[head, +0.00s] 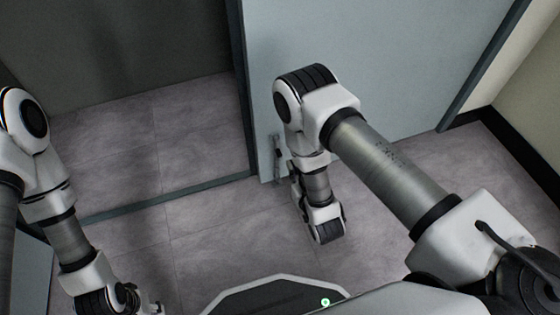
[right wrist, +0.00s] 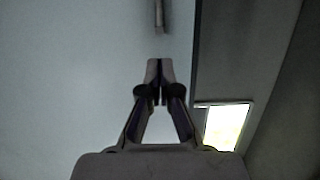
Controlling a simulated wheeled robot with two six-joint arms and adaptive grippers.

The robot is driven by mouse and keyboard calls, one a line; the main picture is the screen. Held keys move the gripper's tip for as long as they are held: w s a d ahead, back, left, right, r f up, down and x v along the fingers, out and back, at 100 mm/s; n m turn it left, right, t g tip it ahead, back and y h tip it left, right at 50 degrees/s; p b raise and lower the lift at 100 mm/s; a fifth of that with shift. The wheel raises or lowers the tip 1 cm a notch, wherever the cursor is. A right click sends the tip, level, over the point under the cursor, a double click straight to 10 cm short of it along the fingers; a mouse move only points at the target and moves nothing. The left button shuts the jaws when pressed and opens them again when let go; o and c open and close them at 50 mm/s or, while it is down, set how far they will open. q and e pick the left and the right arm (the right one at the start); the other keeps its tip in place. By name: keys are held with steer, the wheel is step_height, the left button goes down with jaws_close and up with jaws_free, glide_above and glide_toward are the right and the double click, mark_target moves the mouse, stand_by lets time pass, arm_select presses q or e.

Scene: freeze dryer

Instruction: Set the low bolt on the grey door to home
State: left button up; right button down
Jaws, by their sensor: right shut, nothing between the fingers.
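The grey door (head: 370,50) shows in the head view, and its pale face fills the left of the right wrist view (right wrist: 70,70). The low bolt (head: 277,150) is a small grey upright fitting near the door's lower left edge. A grey rod-like part of it shows at the top of the right wrist view (right wrist: 158,14). My right gripper (right wrist: 160,66) is shut and empty, its tips below that part with a gap in the picture. In the head view my right wrist partly hides the right gripper (head: 295,182). My left gripper (head: 155,307) is partly cut off at the bottom edge.
A dark doorway opening (head: 140,50) lies left of the door, with a threshold strip (head: 165,198) on the tiled floor. A cream wall (head: 525,100) with a black skirting stands at the right. A bright panel (right wrist: 228,125) shows in the right wrist view.

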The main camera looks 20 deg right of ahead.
steer(key=shift+r, duration=0.15)
steer(key=b, duration=0.6)
glide_above(280, 157)
steer(key=f, duration=0.3)
steer(key=shift+s+d, duration=0.1)
steer(key=shift+s, duration=0.2)
steer(key=f+b, duration=0.1)
steer(key=f, duration=0.2)
steer(key=shift+s, duration=0.2)
steer(key=shift+f, duration=0.25)
step_height(280, 157, down, 2)
steer(key=shift+f+b, duration=0.2)
steer(key=shift+b, duration=0.25)
steer(key=shift+s, duration=0.1)
